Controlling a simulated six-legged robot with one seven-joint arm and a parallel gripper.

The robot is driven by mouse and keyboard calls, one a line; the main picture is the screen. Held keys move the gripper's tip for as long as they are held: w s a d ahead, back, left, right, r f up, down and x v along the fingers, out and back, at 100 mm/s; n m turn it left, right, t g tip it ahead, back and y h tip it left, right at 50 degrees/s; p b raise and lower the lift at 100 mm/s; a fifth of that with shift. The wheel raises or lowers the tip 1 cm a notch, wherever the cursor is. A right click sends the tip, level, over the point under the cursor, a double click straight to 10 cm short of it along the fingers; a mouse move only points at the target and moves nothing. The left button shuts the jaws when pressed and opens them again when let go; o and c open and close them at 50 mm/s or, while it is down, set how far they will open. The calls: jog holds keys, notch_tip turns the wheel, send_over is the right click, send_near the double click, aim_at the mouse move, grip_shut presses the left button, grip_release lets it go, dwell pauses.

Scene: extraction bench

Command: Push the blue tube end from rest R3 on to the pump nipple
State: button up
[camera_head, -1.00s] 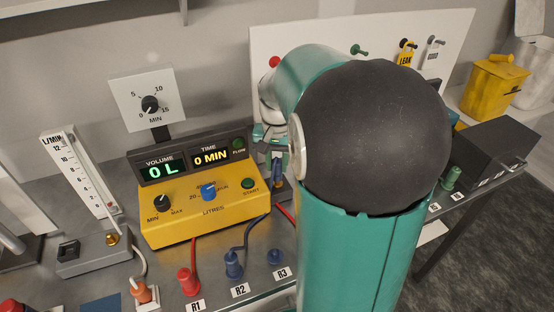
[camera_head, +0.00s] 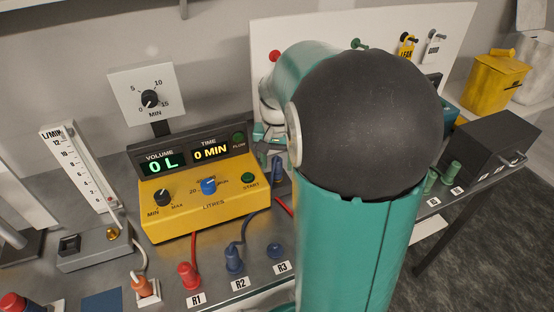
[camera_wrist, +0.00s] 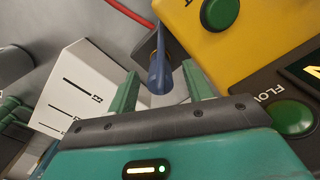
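The blue tube end (camera_head: 277,168) stands upright at the right side of the yellow pump (camera_head: 205,212). In the wrist view the blue tube end (camera_wrist: 161,76) sits at a dark block (camera_wrist: 147,46) beside the pump; the nipple itself is hidden, so how far it is pushed on I cannot tell. My gripper (camera_head: 268,137) is above it, partly hidden by my arm. In the wrist view my gripper's green fingers (camera_wrist: 161,88) are spread, one on each side of the blue end, with gaps. Rest R3 (camera_head: 275,251) shows a short blue stub and no tube.
A red tube end (camera_head: 188,275) stands at R1 and a blue one (camera_head: 234,260) at R2, tubes running towards the pump. A flow meter (camera_head: 83,170) stands left. A dark box (camera_head: 490,150) is at right. A white marked object (camera_wrist: 80,95) is close left of my fingers.

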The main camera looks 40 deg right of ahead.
notch_tip(320, 180, up, 14)
dwell(0.6)
jog(key=s+a+f+n+t, duration=0.2)
jog(key=s+a+n, duration=0.2)
jog(key=a, duration=0.6)
jog(key=s+a+f+n+t, duration=0.2)
jog(key=s+a+n, duration=0.3)
jog(key=s+a, duration=0.3)
jog(key=shift+s+a+t, duration=0.15)
jog(key=shift+a+t, duration=0.65)
jog(key=shift+a, duration=0.2)
jog(key=shift+d+f, duration=0.1)
jog(key=shift+d, duration=0.1)
dwell(0.4)
